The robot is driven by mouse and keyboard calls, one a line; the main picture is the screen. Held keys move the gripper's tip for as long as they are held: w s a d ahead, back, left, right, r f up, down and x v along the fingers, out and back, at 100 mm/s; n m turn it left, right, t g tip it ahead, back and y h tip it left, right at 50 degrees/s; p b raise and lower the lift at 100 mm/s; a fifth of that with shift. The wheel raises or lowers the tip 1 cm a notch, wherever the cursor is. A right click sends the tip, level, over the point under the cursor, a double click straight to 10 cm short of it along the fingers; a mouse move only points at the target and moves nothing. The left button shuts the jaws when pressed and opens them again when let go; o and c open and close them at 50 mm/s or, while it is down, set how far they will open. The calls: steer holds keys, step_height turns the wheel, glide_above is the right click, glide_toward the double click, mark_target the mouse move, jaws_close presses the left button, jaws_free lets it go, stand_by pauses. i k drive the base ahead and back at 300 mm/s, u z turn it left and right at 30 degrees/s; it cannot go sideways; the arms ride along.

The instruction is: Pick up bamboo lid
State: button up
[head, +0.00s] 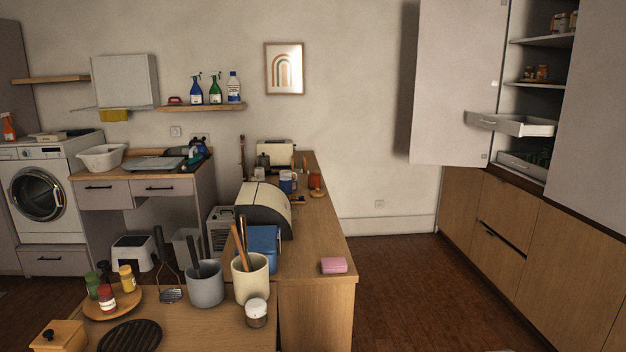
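A light wooden lid with a small dark knob (58,332) shows at the lower left corner of the head view. It looks like bamboo and seems to sit on a box or container on the near wooden counter (190,335); the bottom of the frame cuts off what lies below. My gripper is not in view.
A dark ribbed round trivet (130,336) lies right of the lid. A round wooden tray (125,303) with several small jars stands behind it. A grey crock (206,285), a cream utensil crock (250,278) and a glass jar (256,313) stand farther right. Open floor (420,290) lies at right.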

mark_target(317, 193)
steer(key=z, duration=0.7)
steer(key=i, duration=3)
steer(key=z, duration=0.05)
